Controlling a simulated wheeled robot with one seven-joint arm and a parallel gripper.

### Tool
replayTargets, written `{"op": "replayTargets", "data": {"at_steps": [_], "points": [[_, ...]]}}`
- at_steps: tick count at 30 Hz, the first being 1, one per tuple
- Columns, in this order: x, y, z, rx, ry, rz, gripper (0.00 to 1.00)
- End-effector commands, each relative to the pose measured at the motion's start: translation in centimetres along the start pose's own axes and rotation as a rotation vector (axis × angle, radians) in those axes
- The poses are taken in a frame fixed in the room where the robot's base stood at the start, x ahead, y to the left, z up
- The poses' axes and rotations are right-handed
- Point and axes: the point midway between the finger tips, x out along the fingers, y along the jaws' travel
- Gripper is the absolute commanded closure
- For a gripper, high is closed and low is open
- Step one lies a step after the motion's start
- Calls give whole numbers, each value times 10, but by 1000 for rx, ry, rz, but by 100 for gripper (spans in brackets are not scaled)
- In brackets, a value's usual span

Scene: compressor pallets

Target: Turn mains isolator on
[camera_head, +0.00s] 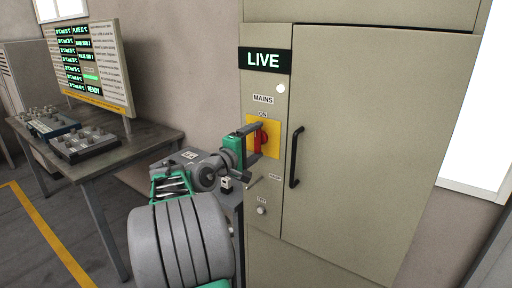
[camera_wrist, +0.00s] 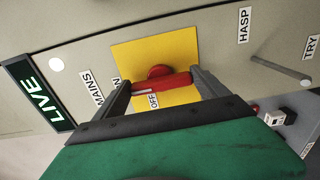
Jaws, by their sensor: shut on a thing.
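The mains isolator has a red handle (camera_head: 264,139) on a yellow plate (camera_head: 275,126), under a MAINS label on the beige cabinet. My gripper (camera_head: 257,143) is at the plate, its fingers shut on the red handle. In the wrist view my gripper (camera_wrist: 163,86) has a finger at each end of the red handle (camera_wrist: 165,84). The handle stands about upright on the cabinet, its upper end toward the ON label (camera_head: 263,115). The OFF label (camera_wrist: 153,101) is beside it. The sign (camera_head: 265,60) above reads LIVE, with a white lamp (camera_head: 280,88) below it.
A black door handle (camera_head: 295,157) is close to the right of my gripper. A small rod (camera_wrist: 281,70) by the HASP label and a TRY button (camera_head: 262,210) sit below the isolator. A bench (camera_head: 150,138) with a display board (camera_head: 90,62) stands at left.

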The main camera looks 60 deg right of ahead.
Motion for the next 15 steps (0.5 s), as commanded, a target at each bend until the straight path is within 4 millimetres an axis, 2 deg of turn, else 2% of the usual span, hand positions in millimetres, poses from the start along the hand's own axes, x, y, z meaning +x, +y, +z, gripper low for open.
{"op": "replayTargets", "data": {"at_steps": [15], "points": [[0,-2,1,30,-2,-4,57]]}}
